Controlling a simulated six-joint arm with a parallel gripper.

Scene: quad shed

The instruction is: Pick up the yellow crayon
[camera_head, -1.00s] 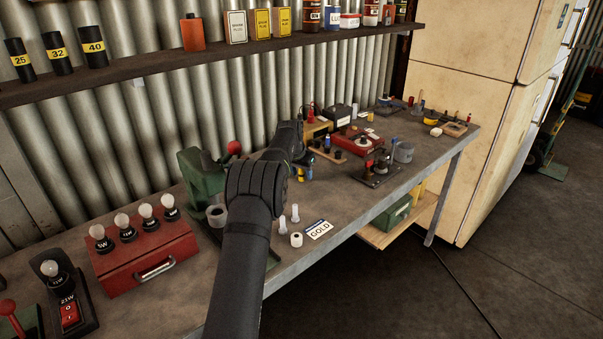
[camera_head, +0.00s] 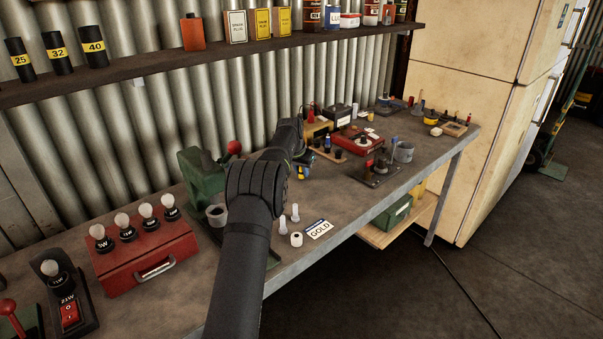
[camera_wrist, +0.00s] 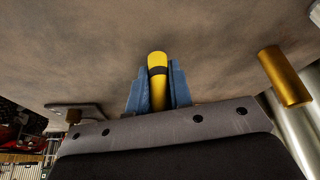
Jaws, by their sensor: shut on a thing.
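The yellow crayon (camera_wrist: 157,62), with a dark band around it, is between the blue fingers of my gripper (camera_wrist: 157,90) in the wrist view. The fingers are shut on it from both sides. Its rounded end points away from the gripper, over the grey-brown bench top (camera_wrist: 90,55). I cannot tell whether it touches the bench. In the head view my gripper (camera_head: 306,158) is over the bench beyond my arm, and a small bit of yellow shows below it.
A brass cylinder (camera_wrist: 285,78) stands to the right in the wrist view. In the head view a wooden strip with dark pegs (camera_head: 328,154), a red box (camera_head: 357,143) and a green press (camera_head: 196,170) are nearby.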

